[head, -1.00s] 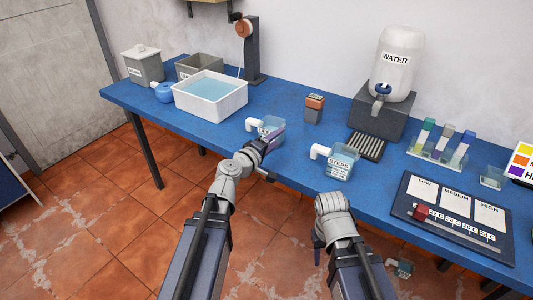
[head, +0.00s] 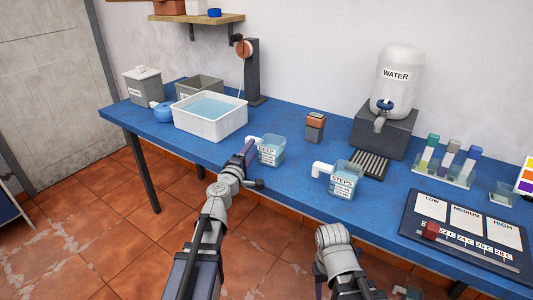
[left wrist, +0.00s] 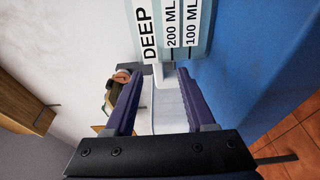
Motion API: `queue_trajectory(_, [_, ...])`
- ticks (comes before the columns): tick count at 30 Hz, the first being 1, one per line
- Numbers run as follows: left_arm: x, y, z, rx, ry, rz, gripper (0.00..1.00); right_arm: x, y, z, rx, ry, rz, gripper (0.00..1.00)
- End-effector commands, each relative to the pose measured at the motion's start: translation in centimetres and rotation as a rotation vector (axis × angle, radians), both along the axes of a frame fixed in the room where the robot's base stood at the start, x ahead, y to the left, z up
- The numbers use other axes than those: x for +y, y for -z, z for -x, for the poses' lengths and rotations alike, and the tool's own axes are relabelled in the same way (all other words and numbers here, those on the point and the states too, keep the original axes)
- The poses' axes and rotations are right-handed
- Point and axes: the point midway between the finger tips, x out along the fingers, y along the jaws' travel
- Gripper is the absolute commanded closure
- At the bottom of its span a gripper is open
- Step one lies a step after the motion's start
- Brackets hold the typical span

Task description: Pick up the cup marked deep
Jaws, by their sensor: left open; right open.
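The cup marked DEEP (head: 270,151) is a clear bluish measuring cup with a white handle, upright near the table's front edge. In the left wrist view its label (left wrist: 160,32) fills the top, with 200 ML and 100 ML lines. My left gripper (head: 247,150) is open at the cup's handle side. In the left wrist view its two purple fingers (left wrist: 158,88) point at the cup, with the white handle between them; I see no grip. My right gripper (head: 318,288) is low in front of the table, mostly hidden by its own wrist.
A similar cup marked STEPS (head: 344,180) stands to the right. A white water-filled basin (head: 210,117) stands behind to the left. A small box (head: 315,127), a drain grille (head: 369,165), and the water dispenser (head: 385,132) are further right.

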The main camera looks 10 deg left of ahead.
Motion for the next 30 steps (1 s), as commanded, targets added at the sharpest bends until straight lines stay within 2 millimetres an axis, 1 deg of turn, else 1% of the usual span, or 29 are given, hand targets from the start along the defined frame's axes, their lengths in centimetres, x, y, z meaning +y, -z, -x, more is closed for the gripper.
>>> queue_trajectory(5, [-0.1, -0.2, -2.1, 0.0, 0.001, 0.0, 0.45, 0.0, -0.2, 0.0, 0.0, 0.0, 0.0, 0.5])
queue_trajectory(9, [-0.2, -0.3, -4.2, 0.0, 0.001, 0.0, 0.45, 0.0, -0.3, 0.0, 0.0, 0.0, 0.0, 0.5])
queue_trajectory(11, [-0.3, -0.3, -4.9, 0.0, 0.001, 0.0, 0.45, 0.0, -0.3, 0.0, 0.0, 0.0, 0.0, 0.5])
queue_trajectory(13, [-0.3, -0.3, -5.1, 0.0, 0.001, 0.0, 0.45, 0.0, -0.3, 0.0, 0.0, 0.0, 0.0, 0.5])
queue_trajectory(19, [-0.4, -0.2, -5.0, 0.0, 0.001, 0.0, 0.46, 0.0, -0.3, 0.0, 0.0, 0.0, 0.0, 0.5])
queue_trajectory(30, [-0.4, -0.2, -5.0, 0.0, 0.001, 0.0, 0.88, 0.0, -0.3, 0.0, 0.0, 0.0, 0.0, 0.5])
